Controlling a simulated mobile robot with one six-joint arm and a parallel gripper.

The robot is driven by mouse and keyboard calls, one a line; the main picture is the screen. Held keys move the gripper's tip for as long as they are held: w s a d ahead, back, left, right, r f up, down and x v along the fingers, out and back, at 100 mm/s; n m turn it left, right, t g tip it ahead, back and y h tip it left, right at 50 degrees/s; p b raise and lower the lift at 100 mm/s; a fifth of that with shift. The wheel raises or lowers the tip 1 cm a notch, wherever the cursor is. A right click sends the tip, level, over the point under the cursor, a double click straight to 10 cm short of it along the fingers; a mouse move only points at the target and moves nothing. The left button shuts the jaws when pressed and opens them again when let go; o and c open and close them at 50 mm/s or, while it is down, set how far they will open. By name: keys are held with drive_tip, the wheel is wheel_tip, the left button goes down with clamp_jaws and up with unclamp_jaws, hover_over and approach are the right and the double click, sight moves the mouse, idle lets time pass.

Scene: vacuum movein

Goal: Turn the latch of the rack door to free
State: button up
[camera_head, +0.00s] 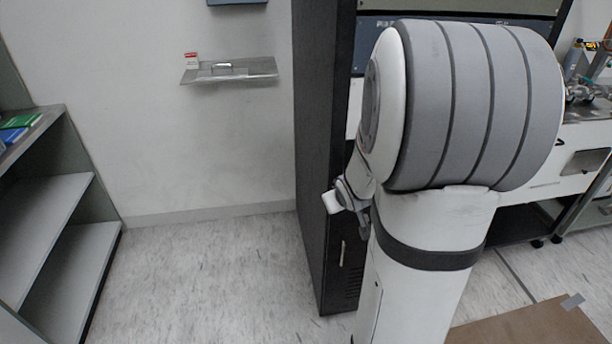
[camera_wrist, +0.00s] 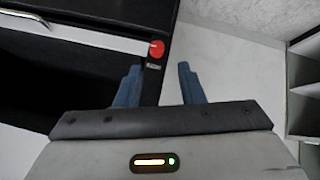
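The latch is a small round red knob (camera_wrist: 157,49) on the edge strip of the black rack, in the upper middle of the wrist view. A small dark plate with a light mark (camera_wrist: 153,66) sits just below it. My gripper (camera_wrist: 160,68) is open, with two blue fingers apart and nothing seen between them. The knob lies a little beyond the fingertips, between their lines, and no contact shows. In the head view the tall black rack (camera_head: 318,150) stands behind my arm. The latch is hidden there, and the gripper fingers cannot be made out.
A metal bar handle (camera_wrist: 27,18) shows at the upper left of the wrist view. In the head view, a lower rack handle (camera_head: 342,253), a wall shelf (camera_head: 230,72), a grey shelf unit (camera_head: 45,230) at left and a cardboard sheet (camera_head: 530,326) show. The floor left of the rack is clear.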

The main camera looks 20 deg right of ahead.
drive_tip(key=w+d+f+t+y+b, duration=0.1)
drive_tip(key=d+f+t+b, duration=0.15)
drive_tip(key=d+f, duration=0.35)
drive_tip(key=d+f+t+b, duration=0.2)
drive_tip(key=d+f+b, duration=0.1)
drive_tip(key=f, duration=0.6)
drive_tip(key=s+d+f+t+y+b, duration=0.1)
drive_tip(key=s+d+f+t+b, duration=0.2)
drive_tip(key=s+f+t, duration=0.3)
drive_tip(key=w, duration=0.7)
drive_tip(key=shift+w+d+m+b, duration=0.25)
drive_tip(key=shift+w+m+b, duration=0.05)
drive_tip(key=shift+m+b, duration=0.1)
clamp_jaws()
